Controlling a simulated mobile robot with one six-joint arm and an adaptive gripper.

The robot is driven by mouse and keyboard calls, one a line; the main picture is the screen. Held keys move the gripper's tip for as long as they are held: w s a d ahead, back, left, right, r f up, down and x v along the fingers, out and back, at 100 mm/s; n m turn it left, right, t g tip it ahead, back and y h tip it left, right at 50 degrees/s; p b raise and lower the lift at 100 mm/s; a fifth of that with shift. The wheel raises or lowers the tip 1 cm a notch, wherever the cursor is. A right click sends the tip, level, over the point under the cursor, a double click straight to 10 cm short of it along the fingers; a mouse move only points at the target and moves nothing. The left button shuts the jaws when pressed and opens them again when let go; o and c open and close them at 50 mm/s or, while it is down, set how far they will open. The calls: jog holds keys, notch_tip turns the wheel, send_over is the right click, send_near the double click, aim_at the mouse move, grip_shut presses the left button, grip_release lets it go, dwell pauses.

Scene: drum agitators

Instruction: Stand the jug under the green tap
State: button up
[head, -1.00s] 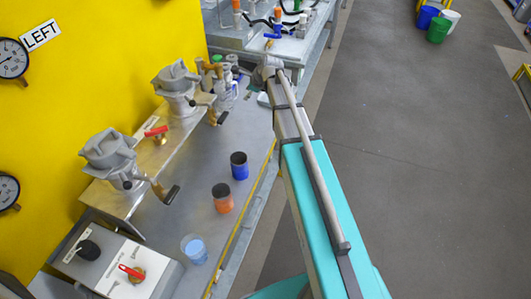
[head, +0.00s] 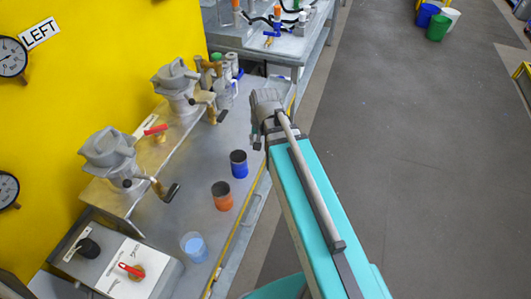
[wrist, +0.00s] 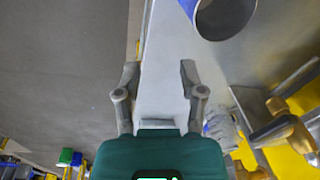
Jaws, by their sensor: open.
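A pale, translucent jug with a handle (head: 225,93) stands upright at the far end of the near bench, beside the second metal agitator unit. It shows blurred at the right of my gripper in the wrist view (wrist: 219,128). My gripper (head: 256,134) is over the bench's right edge, nearer than the jug and apart from it. In the wrist view its two fingers (wrist: 159,72) are spread with nothing between them. A small green part (head: 297,5) shows on the far bench, at the top edge; I cannot tell whether it is the green tap.
A blue cup (head: 239,164), an orange cup (head: 222,196) and a light-blue cup (head: 194,247) stand along the bench. Two agitators (head: 112,155) (head: 177,85) line the yellow wall. A blue-handled tap (head: 271,38) is on the far bench.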

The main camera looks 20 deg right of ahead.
jog(key=s+n, duration=0.2)
jog(key=s, duration=0.1)
jog(key=s+n+g+h, duration=0.1)
jog(key=s+n, duration=0.1)
jog(key=shift+s+d, duration=0.25)
jog(key=shift+d, duration=0.05)
jog(key=shift+s, duration=0.15)
